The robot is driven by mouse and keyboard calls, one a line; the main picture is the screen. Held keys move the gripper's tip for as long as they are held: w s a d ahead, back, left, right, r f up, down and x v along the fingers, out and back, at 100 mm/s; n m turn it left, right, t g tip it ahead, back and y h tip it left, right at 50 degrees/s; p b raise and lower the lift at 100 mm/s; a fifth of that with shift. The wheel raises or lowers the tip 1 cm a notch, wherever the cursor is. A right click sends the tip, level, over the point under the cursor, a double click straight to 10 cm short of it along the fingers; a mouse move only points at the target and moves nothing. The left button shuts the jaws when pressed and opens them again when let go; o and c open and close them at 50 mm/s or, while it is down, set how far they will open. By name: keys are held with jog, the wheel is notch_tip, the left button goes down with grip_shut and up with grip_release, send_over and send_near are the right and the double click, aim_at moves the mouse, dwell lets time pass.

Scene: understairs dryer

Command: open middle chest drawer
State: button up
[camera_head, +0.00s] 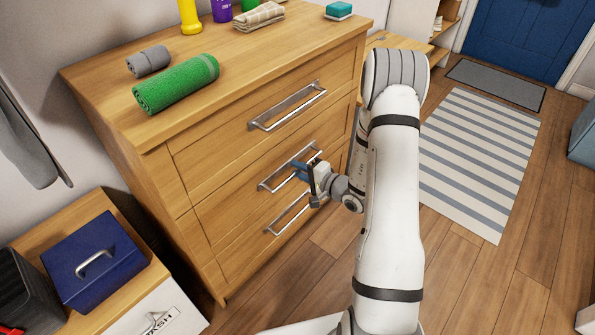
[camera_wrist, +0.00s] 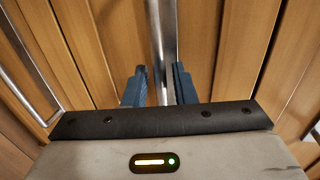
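The wooden chest (camera_head: 140,170) has three drawers with metal bar handles, and all look shut. The middle drawer (camera_head: 235,197) has its handle (camera_head: 270,184) partly hidden behind my gripper. My gripper (camera_head: 303,169) is at the right part of this handle. In the wrist view, the handle bar (camera_wrist: 160,40) runs between the two blue fingers of my gripper (camera_wrist: 160,85). The fingers are apart, with a small gap on the left of the bar. The right finger is very close to it; contact cannot be told.
The top drawer handle (camera_head: 287,107) and bottom drawer handle (camera_head: 285,214) are close above and below. A green rolled towel (camera_head: 176,84) and grey roll (camera_head: 149,61) lie on top. A blue box (camera_head: 94,262) stands at lower left.

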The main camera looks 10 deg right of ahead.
jog(key=shift+c, duration=0.2)
grip_shut()
